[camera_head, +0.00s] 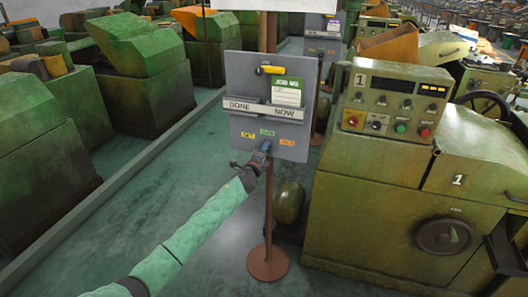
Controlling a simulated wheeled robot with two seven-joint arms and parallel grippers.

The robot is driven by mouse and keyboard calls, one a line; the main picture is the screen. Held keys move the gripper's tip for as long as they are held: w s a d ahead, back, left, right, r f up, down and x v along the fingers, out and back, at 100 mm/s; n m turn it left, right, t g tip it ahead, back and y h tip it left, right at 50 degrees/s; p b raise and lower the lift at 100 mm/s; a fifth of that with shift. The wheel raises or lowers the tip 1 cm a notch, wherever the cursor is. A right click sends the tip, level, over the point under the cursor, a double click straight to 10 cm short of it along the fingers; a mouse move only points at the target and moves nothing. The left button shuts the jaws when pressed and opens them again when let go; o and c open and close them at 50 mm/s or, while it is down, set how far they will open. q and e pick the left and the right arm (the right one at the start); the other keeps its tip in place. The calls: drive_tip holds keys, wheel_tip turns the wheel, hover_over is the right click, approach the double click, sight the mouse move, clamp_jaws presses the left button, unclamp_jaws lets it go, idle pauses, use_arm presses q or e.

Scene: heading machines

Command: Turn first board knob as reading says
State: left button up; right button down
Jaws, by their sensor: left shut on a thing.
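The grey board (242,68) stands on a brown post with a round foot. A small blue knob (266,146) sits low on it, below yellow (247,134), green (267,132) and orange (287,142) labels whose text is too small to read. My left gripper (259,156) reaches up from below and is shut on the knob, hiding part of it. A green-and-white job card (287,91) stands in the slot marked NOW; the slot marked DONE looks empty. The machine's panel at right has displays (391,84) with amber digits too small to read. My right gripper is out of view.
A green machine marked 1 (340,215) stands close to the right of the board, with buttons and a handwheel (446,236). A yellow piece (270,69) is on the board's top. Green machines line the left (35,155). The floor between is clear.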

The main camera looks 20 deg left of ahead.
use_arm(q)
drive_tip(key=shift+d+f, duration=0.1)
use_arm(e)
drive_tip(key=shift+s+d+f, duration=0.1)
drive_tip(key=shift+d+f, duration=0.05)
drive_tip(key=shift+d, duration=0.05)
use_arm(q)
drive_tip(key=o, duration=1)
drive_tip(key=shift+c, duration=0.2)
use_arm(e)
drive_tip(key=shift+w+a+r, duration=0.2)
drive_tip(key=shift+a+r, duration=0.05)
use_arm(q)
drive_tip(key=shift+s, duration=0.1)
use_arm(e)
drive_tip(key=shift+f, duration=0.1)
use_arm(q)
drive_tip(key=s+b, duration=0.2)
drive_tip(key=s, duration=0.5)
drive_tip(key=shift+s+a+f, duration=0.2)
drive_tip(key=shift+s+a, duration=0.05)
drive_tip(key=shift+s, duration=0.05)
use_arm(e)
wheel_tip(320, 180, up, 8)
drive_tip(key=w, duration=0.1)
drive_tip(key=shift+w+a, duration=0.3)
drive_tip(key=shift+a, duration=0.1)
